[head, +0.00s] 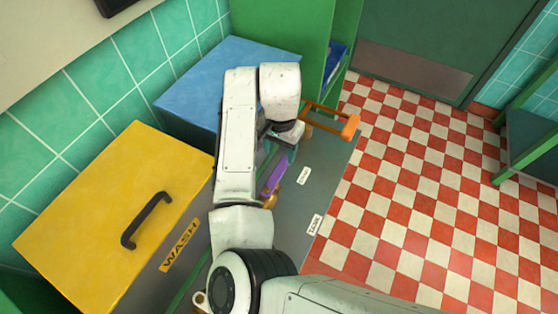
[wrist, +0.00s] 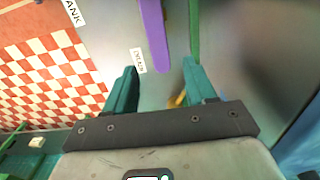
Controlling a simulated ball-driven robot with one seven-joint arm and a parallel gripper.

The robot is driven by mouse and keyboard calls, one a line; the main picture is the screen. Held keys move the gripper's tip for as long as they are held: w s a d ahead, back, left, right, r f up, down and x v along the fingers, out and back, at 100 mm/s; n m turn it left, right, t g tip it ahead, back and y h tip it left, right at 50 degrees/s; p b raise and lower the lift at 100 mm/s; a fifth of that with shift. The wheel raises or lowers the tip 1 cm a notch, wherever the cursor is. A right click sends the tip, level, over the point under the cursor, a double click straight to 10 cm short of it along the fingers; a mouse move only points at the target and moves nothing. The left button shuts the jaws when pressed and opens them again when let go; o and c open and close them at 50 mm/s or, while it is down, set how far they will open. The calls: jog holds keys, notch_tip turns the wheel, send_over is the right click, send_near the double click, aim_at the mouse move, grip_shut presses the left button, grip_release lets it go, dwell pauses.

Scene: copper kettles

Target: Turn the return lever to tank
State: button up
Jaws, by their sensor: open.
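The return lever (head: 275,173) is a purple handle with a brass pivot on a grey panel (head: 285,225). It also shows in the wrist view (wrist: 153,35), its free end close to the gap between my fingers. A white DRAIN label (wrist: 138,60) lies beside that end; it also shows in the head view (head: 303,175). The TANK label (head: 314,224) lies farther toward the pivot side and shows at the wrist view's top left (wrist: 73,12). My gripper (wrist: 161,74) is open, with teal fingers and nothing gripped. In the head view my arm partly hides it.
A yellow WASH box (head: 95,215) with a black handle (head: 147,220) stands left. A blue box (head: 215,80) stands behind my arm. An orange bar handle (head: 335,118) juts out beyond my gripper. Green shelving (head: 285,30) rises behind. Checkered floor (head: 410,180) lies clear at right.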

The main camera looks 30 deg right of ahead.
aim_at(281, 167)
jog(key=shift+f, duration=3.15)
grip_shut()
